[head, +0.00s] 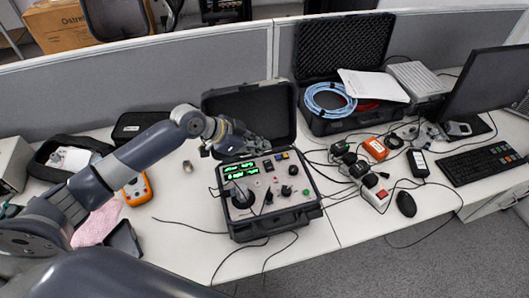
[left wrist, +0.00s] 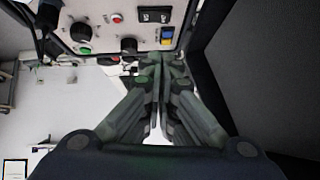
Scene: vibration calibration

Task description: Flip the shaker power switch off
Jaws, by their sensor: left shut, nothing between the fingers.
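The shaker unit (head: 248,183) is an open black case with a grey panel, lit green displays, knobs and buttons. What looks like its power switch is a black rocker with white marks (left wrist: 155,15) at the top of the left wrist view; I cannot tell its position. Next to it is a blue and yellow part (left wrist: 167,37). My left gripper (head: 267,148) is over the panel's back edge, in front of the raised lid. Its fingers (left wrist: 160,60) are shut and empty, pointing toward the panel near the blue and yellow part. My right gripper is out of view.
The raised black lid (head: 240,108) stands behind my left gripper, and close at right in the wrist view (left wrist: 240,60). Black cables (head: 190,228) run from the unit over the white table. An open case with a blue cable coil (head: 328,100) stands to the right.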

